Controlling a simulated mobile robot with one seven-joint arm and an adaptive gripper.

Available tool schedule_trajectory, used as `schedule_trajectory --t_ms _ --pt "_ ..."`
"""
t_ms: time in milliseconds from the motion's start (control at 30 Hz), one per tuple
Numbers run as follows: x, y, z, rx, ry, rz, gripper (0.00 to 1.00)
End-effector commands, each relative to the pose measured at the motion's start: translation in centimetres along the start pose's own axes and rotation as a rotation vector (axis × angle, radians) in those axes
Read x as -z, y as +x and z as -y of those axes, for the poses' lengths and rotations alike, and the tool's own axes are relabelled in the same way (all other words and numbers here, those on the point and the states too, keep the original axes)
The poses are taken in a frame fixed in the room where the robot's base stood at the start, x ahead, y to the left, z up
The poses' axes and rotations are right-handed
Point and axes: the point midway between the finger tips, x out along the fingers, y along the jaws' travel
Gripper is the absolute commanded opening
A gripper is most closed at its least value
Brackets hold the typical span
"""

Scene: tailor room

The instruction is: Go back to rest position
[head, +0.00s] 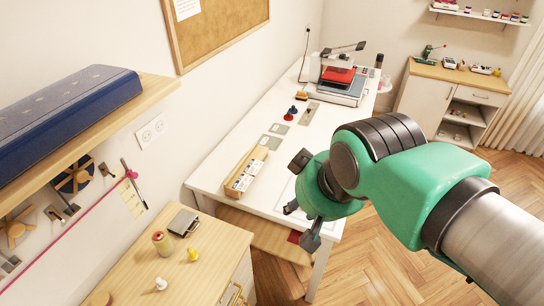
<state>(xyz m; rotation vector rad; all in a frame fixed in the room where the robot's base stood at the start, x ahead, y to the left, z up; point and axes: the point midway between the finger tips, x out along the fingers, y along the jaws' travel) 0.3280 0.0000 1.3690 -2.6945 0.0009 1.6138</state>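My arm reaches in from the lower right in the head view, its green and black wrist in front of the white table (225,160). My gripper (298,222) points downward near the table's front edge. Two dark fingers show with a gap between them, one at the left and one lower right. I see nothing held between them. The wrist hides part of the table's right side.
A heat press (343,83) stands at the table's far end. A wooden box (246,172), a red stamp (289,114) and flat grey plates lie on the table. A wooden cabinet top (135,275) with spools is at the lower left. Wooden floor (385,260) is open at the right.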

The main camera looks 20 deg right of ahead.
Motion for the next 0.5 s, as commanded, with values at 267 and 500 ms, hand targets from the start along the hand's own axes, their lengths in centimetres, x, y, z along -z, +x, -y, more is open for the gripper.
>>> schedule_trajectory --t_ms 267,500 --pt "-1.5 2.8 0.0 0.000 -0.001 0.000 0.34" --pt "-2.7 5.1 0.0 0.000 -0.001 0.000 0.34"
